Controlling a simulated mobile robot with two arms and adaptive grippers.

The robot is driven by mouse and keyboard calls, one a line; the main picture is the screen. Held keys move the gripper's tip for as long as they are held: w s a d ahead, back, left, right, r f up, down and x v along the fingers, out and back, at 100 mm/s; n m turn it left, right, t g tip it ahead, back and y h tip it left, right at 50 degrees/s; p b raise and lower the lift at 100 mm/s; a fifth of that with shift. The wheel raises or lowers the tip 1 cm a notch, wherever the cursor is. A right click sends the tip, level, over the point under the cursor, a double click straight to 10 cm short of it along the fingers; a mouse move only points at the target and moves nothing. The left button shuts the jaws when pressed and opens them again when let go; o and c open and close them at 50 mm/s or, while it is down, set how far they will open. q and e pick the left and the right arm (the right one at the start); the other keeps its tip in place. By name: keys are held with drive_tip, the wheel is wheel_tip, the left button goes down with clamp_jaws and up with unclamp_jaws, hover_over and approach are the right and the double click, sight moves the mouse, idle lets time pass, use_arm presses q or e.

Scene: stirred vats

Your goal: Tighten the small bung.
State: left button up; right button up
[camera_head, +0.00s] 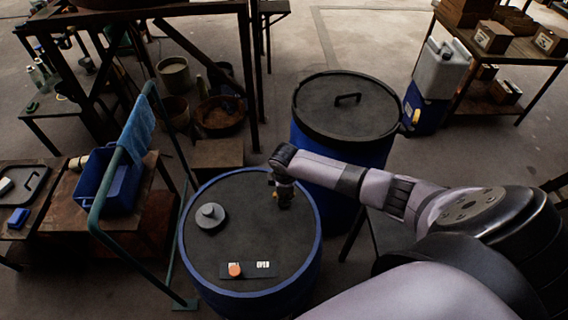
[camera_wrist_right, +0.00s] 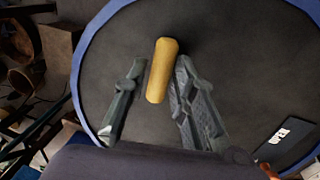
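The blue vat (camera_head: 187,245) stands upright with a flat dark lid (camera_head: 250,240). My right gripper (camera_head: 284,200) is over the lid's far right part, pointing down. In the wrist view, a yellow rounded bar (camera_wrist_right: 162,70), apparently the small bung's grip, lies between the fingertips of my right gripper (camera_wrist_right: 160,72). The fingers are apart; a gap shows on the bar's left side, and the right finger is close to it. I cannot tell if it touches. The bung's base is not discernible. My left gripper is not in view.
A larger grey bung (camera_head: 210,217) sits at the lid's left. A dark plate reading OPEN (camera_head: 263,265) with an orange disc (camera_head: 235,269) is near the front. A second blue drum (camera_head: 345,110) stands behind. A green rail (camera_head: 110,170) with a blue cloth rises at left.

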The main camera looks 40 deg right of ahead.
drive_tip(key=shift+o, duration=1.2)
drive_tip(key=shift+a+r, duration=0.1)
wheel_tip(320, 180, up, 12)
drive_tip(key=s+a, duration=0.1)
drive_tip(key=s, duration=0.1)
drive_tip(key=shift+f, duration=0.2)
